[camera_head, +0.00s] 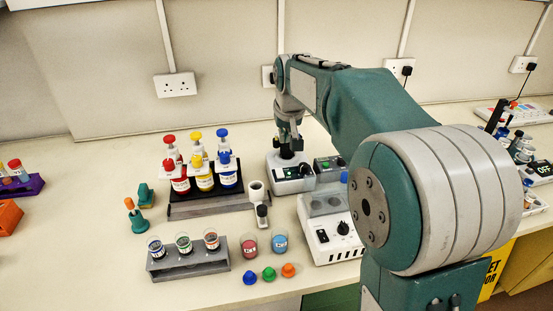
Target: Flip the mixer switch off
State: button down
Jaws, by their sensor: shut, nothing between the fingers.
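A small pale device that looks like the mixer (276,184) stands right of the tube rack. Its dark front panel has a lit green display and a dark round control at its right. My gripper (290,150) is shut and empty, pointing down over the top rear of this device. Whether it touches the device cannot be told. A switch cannot be made out clearly; part of the device's top is hidden behind the gripper.
A small dark box with a green light (329,166) sits right beside it. A white device with a black knob (322,238) stands in front. My arm covers much of the right.

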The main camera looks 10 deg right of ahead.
aim_at(280, 173)
jog(key=shift+w+f, duration=0.2)
jog(key=shift+w, duration=0.4)
jog(key=shift+w+f, duration=0.15)
jog(key=shift+w, duration=0.4)
jog(key=shift+f, duration=0.1)
jog(key=x, duration=0.9)
jog(key=s+x, duration=0.1)
jog(key=x, duration=0.3)
jog(key=shift+w+f, duration=0.2)
jog(key=shift+f, duration=0.35)
jog(key=shift+f, duration=0.25)
jog(key=shift+s, duration=0.8)
jog(key=shift+r, duration=0.1)
